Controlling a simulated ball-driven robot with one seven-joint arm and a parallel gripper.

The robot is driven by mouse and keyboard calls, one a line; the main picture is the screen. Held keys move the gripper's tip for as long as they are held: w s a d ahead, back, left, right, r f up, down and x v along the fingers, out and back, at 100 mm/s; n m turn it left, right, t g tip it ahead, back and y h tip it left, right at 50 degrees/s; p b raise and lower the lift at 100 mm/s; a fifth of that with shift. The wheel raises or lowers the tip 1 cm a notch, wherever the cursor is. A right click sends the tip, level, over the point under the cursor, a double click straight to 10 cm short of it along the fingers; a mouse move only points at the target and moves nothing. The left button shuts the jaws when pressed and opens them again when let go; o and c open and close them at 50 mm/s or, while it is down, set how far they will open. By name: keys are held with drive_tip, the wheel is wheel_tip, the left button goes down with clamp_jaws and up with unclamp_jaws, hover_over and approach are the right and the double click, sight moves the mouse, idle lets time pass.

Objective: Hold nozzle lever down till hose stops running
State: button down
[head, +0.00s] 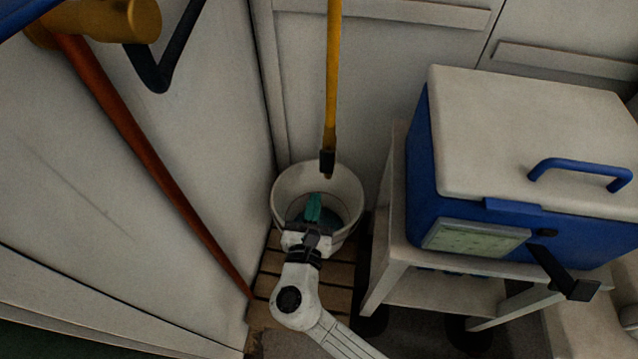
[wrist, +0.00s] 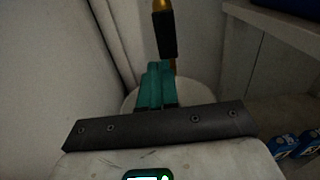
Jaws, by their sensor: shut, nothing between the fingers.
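A yellow rod (head: 332,70) with a black end piece (head: 327,160) hangs down over a white bucket (head: 289,187). I cannot tell if this is the hose nozzle. No lever on it can be made out, and no running water is visible. My gripper (head: 313,207) has teal fingers, shut and empty, over the bucket's opening and a little below the black end in the head view. In the wrist view the shut fingers (wrist: 157,85) point toward the black end (wrist: 165,35); whether they touch it is unclear. The bucket's rim shows behind them.
The bucket stands on wooden slats (head: 300,268). A blue cooler box (head: 565,230) with a pale lid and dark lever sits on a white stand (head: 393,200) at right. A red-brown pole (head: 130,130) and brass cylinder (head: 120,20) are at left. Walls close in the back corner.

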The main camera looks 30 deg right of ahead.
drive_tip(key=shift+p+v, duration=0.35)
drive_tip(key=shift+v, duration=2.05)
drive_tip(key=shift+w, duration=0.1)
